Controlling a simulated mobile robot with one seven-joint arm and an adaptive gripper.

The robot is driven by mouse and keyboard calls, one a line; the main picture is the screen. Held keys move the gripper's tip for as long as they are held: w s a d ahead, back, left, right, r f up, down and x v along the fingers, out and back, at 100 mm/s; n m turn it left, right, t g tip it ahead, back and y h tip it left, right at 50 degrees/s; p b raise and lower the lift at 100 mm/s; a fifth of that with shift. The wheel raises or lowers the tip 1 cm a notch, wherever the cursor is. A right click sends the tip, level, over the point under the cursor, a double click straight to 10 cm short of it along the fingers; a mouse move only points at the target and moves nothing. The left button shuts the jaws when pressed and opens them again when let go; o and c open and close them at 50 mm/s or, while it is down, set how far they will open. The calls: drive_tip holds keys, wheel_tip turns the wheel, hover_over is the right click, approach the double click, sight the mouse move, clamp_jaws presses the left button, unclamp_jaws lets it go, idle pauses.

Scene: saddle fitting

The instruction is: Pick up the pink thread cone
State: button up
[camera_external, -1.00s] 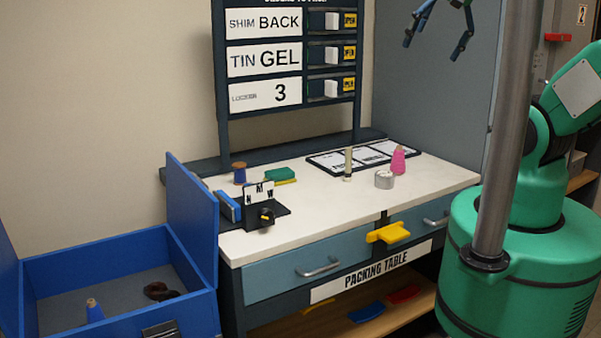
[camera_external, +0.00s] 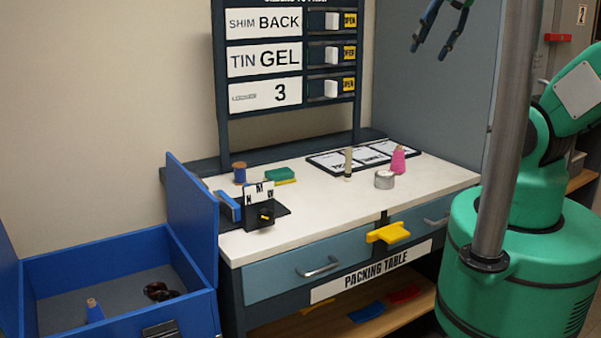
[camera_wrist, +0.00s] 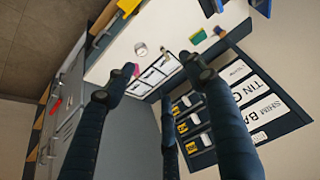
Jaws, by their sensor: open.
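The pink thread cone (camera_external: 398,159) stands upright at the right back of the white tabletop (camera_external: 300,215), close to the black-framed label tray (camera_external: 325,162). In the wrist view the cone (camera_wrist: 129,70) is small and lies just beyond the tip of one finger, partly hidden by it. My gripper (camera_external: 433,48) is open and empty, high above the table's right back part and well apart from the cone. Its fingers are spread in the wrist view (camera_wrist: 155,85).
A round tin (camera_external: 384,180) and a pale slim cone (camera_external: 348,163) stand near the pink cone. A brown spool (camera_external: 239,173), a green sponge (camera_external: 280,175) and a black stand (camera_external: 265,214) are at left. An open blue box (camera_external: 120,285) lies left. A sign board (camera_external: 290,60) rises behind.

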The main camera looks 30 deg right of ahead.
drive_tip(key=w+d+f+n+g+p, duration=0.1)
drive_tip(key=w+d+f, duration=0.1)
drive_tip(key=w+d, duration=0.35)
drive_tip(key=w+d+f+n+g, duration=0.1)
drive_tip(key=w+d+f+n, duration=0.1)
drive_tip(key=w, duration=0.7)
drive_tip(key=w+d+f+n+g+p, duration=0.15)
drive_tip(key=w+d, duration=0.25)
drive_tip(key=w, duration=0.4)
drive_tip(key=w+d+f+n+g, duration=0.1)
drive_tip(key=w+d+f, duration=0.4)
drive_tip(key=d+f, duration=0.3)
drive_tip(key=w+d+f+n+g, duration=0.1)
drive_tip(key=w+d+f, duration=0.4)
drive_tip(key=f, duration=0.8)
drive_tip(key=d, duration=0.2)
drive_tip(key=shift+w+d+f+n, duration=0.3)
drive_tip(key=shift+d+f+n, duration=0.05)
drive_tip(key=shift+f, duration=0.05)
drive_tip(key=shift+f, duration=4.3)
